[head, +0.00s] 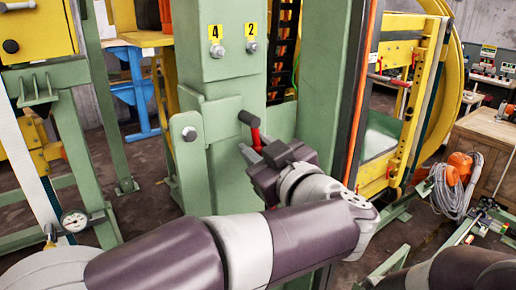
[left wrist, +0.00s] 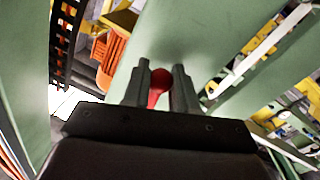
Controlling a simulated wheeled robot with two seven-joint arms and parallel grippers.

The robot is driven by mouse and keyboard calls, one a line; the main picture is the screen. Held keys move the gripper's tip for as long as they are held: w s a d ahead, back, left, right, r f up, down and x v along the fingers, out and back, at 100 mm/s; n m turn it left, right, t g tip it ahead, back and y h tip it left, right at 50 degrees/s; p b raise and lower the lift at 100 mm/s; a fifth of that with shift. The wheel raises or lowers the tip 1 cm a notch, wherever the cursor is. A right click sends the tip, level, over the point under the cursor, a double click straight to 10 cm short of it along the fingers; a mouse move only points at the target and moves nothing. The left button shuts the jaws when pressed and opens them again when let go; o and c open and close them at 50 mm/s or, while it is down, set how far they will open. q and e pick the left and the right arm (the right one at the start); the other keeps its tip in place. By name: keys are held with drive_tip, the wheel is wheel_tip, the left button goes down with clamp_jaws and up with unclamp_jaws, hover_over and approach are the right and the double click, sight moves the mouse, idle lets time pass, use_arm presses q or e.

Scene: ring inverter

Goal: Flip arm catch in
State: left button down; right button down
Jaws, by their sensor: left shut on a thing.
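The catch is a small red lever (head: 256,136) with a dark cylindrical end (head: 248,117). It sits on the front of the green column (head: 222,110), below the yellow labels 4 and 2. My left gripper (head: 251,152) is at the lever's lower part. In the left wrist view the red lever (left wrist: 161,78) with its rounded end lies between the two fingers of my left gripper (left wrist: 160,92), which are shut on it. The gripper body hides where the lever joins the column. My right gripper is outside the frame.
A silver round bolt (head: 189,133) sits on the column's left side. A dial gauge (head: 74,221) is at lower left.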

use_arm(q)
drive_tip(key=p, duration=0.1)
drive_tip(key=m+p, duration=0.1)
drive_tip(key=p, duration=0.1)
drive_tip(key=shift+s+a+r, duration=0.2)
drive_tip(key=shift+a+r, duration=0.1)
drive_tip(key=shift+r, duration=0.05)
drive_tip(key=shift+s+a+f+m, duration=0.1)
drive_tip(key=shift+f+m, duration=0.1)
drive_tip(key=shift+m, duration=0.3)
drive_tip(key=shift+f, duration=0.2)
drive_tip(key=c, duration=0.9)
unclamp_jaws()
drive_tip(key=shift+c, duration=0.2)
